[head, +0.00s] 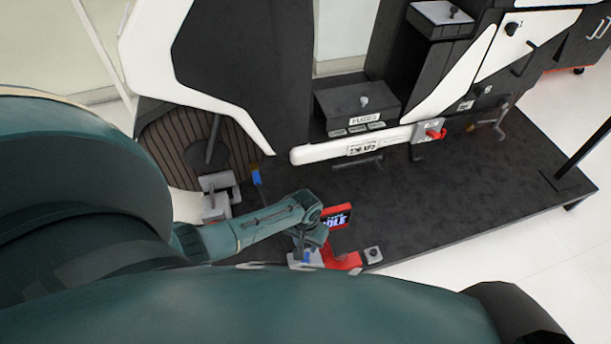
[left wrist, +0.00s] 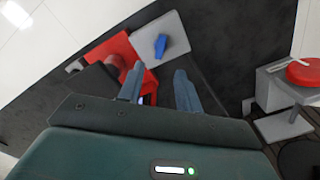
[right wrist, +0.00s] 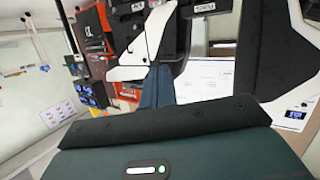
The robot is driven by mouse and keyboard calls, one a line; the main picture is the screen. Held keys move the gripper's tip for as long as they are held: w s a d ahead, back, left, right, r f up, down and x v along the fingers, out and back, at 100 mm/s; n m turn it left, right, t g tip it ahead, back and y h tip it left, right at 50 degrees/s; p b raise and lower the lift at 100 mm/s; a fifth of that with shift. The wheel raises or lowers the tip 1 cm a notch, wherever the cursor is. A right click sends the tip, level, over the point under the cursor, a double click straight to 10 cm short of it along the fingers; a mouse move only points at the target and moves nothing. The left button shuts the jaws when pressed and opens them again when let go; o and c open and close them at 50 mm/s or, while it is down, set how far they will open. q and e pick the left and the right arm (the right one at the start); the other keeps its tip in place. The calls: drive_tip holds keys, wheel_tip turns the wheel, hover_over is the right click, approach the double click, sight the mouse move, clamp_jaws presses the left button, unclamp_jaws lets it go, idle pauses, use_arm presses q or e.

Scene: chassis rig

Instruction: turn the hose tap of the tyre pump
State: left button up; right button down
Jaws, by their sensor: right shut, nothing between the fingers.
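The red tyre pump (head: 343,261) stands on the dark platform, low in the middle of the head view, with a dark lettered panel (head: 336,216) beside it. In the left wrist view its red body (left wrist: 115,47) lies beyond the fingers, next to a light grey plate with a small blue lever (left wrist: 163,45), which looks like the hose tap. My left gripper (left wrist: 160,88) is open, with its fingertips apart just short of the plate and the lever; I see no contact. In the head view my left gripper (head: 312,238) partly covers the pump. My right gripper (right wrist: 154,80) is shut and empty, away from the pump.
A white beam with a red knob (head: 434,134) and a dark fuse box (head: 358,103) are behind. The platform right of the pump is mostly clear (head: 470,200).

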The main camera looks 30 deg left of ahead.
use_arm(q)
drive_tip(key=shift+r+p, duration=0.65)
drive_tip(key=shift+r, duration=1.3)
use_arm(e)
drive_tip(key=shift+s+d+r+m+g+h, duration=0.25)
drive_tip(key=shift+s+g, duration=0.2)
drive_tip(key=shift+g, duration=0.25)
